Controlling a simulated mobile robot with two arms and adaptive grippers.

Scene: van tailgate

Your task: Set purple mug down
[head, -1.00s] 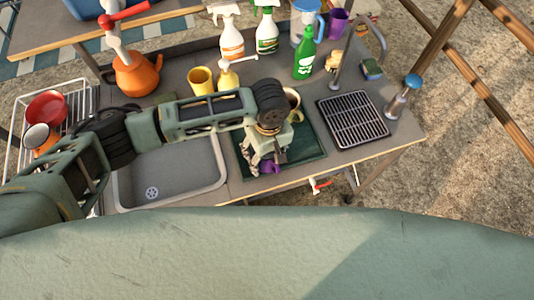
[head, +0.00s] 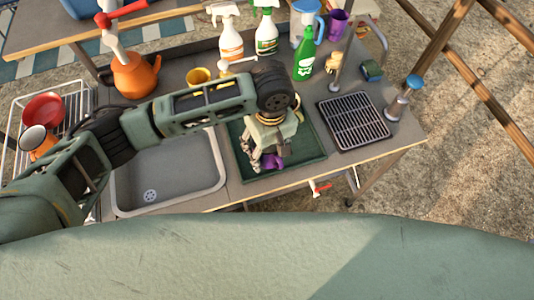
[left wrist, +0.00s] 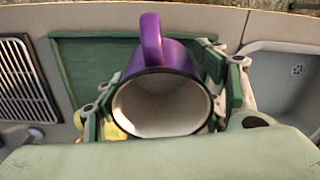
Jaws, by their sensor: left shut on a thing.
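My left gripper (head: 268,158) is shut on the purple mug (head: 273,162) above the near part of the green tray (head: 311,147). In the head view only a small part of the mug shows beneath the fingers. In the left wrist view the purple mug (left wrist: 155,60) fills the middle, its white inside facing the camera and its handle pointing up. The fingers of the left gripper (left wrist: 163,100) stand on both sides of it. I cannot tell whether the mug touches the tray. My right gripper is not in view.
A sink (head: 150,194) lies left of the tray and a black drain grate (head: 353,120) right of it. A yellow thing (left wrist: 118,131) shows partly beside the held mug. Spray bottles (head: 228,40), a green bottle (head: 304,60) and a second purple cup (head: 338,24) stand behind.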

